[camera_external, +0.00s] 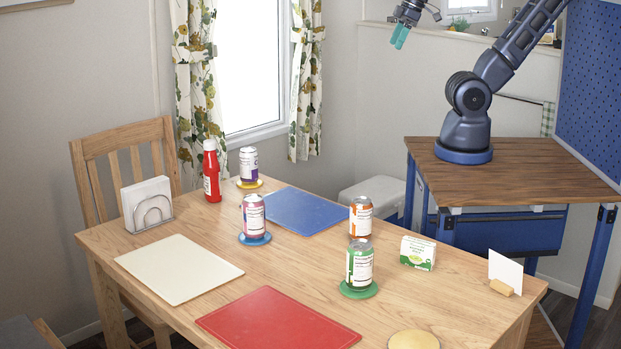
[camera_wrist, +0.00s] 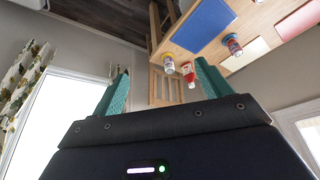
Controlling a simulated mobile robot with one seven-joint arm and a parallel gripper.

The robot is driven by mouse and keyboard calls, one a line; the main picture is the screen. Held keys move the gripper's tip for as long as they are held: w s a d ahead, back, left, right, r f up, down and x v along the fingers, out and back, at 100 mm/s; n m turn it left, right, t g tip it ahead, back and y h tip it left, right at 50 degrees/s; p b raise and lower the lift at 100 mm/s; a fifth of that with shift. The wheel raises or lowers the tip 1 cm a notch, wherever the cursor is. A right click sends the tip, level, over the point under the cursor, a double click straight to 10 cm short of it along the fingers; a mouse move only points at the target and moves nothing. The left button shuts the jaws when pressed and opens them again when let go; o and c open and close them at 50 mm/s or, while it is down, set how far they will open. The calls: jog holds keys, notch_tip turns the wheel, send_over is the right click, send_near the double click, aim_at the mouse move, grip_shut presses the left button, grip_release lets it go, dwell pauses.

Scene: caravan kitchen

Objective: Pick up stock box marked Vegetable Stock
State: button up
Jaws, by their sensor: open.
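A small green and white stock box (camera_external: 418,253) stands on the wooden table near its right side; its print is too small to read in full. My gripper (camera_external: 402,34) is high at the top of the external view, well above and behind the table, far from the box. In the wrist view my gripper's two teal fingers (camera_wrist: 160,88) are spread apart with nothing between them. The stock box does not show in the wrist view.
Several cans stand on the table: a green can (camera_external: 359,264), an orange can (camera_external: 360,217), a pink can (camera_external: 253,215) and a purple can (camera_external: 248,163). A card in a wooden holder (camera_external: 503,287) stands right of the box. A ketchup bottle (camera_external: 211,171) and napkin holder (camera_external: 148,205) are farther left.

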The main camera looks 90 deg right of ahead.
jog(key=shift+o, duration=0.4)
jog(key=o, duration=0.4)
